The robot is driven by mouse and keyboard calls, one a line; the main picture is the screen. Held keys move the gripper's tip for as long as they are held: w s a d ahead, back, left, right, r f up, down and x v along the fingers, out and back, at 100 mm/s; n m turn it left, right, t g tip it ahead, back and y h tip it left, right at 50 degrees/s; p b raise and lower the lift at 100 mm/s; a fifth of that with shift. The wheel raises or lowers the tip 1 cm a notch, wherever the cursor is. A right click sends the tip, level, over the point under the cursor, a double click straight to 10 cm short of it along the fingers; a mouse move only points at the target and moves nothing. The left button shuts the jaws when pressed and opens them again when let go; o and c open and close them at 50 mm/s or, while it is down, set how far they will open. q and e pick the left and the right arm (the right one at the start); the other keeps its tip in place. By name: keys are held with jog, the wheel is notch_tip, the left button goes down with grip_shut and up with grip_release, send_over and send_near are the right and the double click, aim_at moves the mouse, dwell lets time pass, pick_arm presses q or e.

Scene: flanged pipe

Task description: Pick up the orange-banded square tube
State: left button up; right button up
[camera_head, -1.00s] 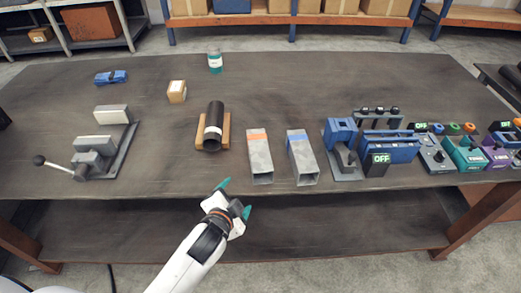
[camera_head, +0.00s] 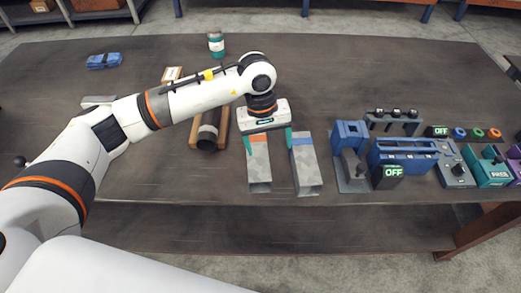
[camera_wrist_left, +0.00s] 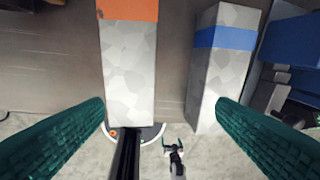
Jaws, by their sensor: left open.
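The orange-banded square tube (camera_head: 259,172) is grey and lies on the table, its orange band near the far end. In the left wrist view the tube (camera_wrist_left: 128,70) shows left of centre between the fingers. My left gripper (camera_head: 268,148) is open and empty over the tube's far part. One finger is at the tube's left edge, the other toward the blue-banded tube (camera_head: 304,172). I cannot tell how far the tips are above the tubes. A small teal-tipped shape low in the wrist view may be my right gripper (camera_wrist_left: 174,148); its jaws are unclear.
The blue-banded tube lies close on the right. A dark pipe (camera_head: 208,133) on a wooden cradle is at the left, partly behind my arm. A blue vise-like fixture (camera_head: 350,150) and an OFF display (camera_head: 393,172) stand farther right. The table's front edge is near.

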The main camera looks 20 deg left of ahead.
aim_at(257, 153)
pick_arm(q)
jog(key=a+y, duration=0.1)
jog(key=w+a, duration=0.1)
jog(key=a, duration=0.1)
jog(key=shift+w+a+r+y, duration=0.2)
jog(key=shift+y, duration=0.2)
notch_tip(257, 153, down, 5)
jog(key=shift+s+f+p, duration=0.1)
jog(key=shift+p, duration=1.15)
jog(key=shift+f, duration=0.35)
jog(key=f+p, duration=0.1)
jog(key=f, duration=0.2)
jog(key=f+p, duration=0.1)
jog(key=shift+w+f+p, duration=0.3)
jog(key=shift+f+p, duration=0.05)
jog(key=shift+f, duration=0.4)
jog(key=c, duration=1.3)
jog(key=shift+w+r, duration=0.1)
jog(key=shift+c, duration=0.7)
